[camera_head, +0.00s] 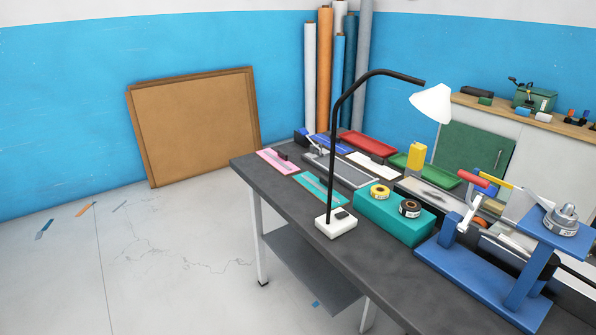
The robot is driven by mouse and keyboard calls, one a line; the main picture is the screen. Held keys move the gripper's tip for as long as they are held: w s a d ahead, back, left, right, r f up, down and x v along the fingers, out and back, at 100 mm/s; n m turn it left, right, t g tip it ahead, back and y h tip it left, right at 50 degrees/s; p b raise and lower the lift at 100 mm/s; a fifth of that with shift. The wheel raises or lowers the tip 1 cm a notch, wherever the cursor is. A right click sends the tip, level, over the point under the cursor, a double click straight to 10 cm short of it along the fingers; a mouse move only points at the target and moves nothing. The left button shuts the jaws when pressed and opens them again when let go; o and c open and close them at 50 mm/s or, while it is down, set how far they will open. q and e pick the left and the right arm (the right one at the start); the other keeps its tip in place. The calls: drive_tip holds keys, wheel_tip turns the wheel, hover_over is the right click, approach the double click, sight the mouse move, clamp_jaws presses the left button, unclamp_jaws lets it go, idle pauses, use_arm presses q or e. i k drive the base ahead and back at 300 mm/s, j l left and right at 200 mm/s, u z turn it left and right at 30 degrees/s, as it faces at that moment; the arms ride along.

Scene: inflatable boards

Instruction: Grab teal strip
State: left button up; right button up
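A flat teal piece (309,183) lies on the dark workbench, left of the lamp pole, with a narrow grey strip on it. A small dark teal scrap strip (44,229) lies on the floor at the far left. I cannot tell which of these is the task's teal strip. Neither of my grippers shows in the head view, and nothing is seen held.
The workbench (252,168) carries a lamp (432,102), a pink piece (275,161), a teal box (380,217) with tape rolls, trays and a blue machine (470,275). An orange scrap (86,209) lies on the floor. Brown boards (195,125) lean on the wall. The left floor is mostly clear.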

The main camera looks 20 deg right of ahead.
sight(318, 187)
drive_tip(key=i+j+z, duration=0.1)
drive_tip(key=i, duration=0.85)
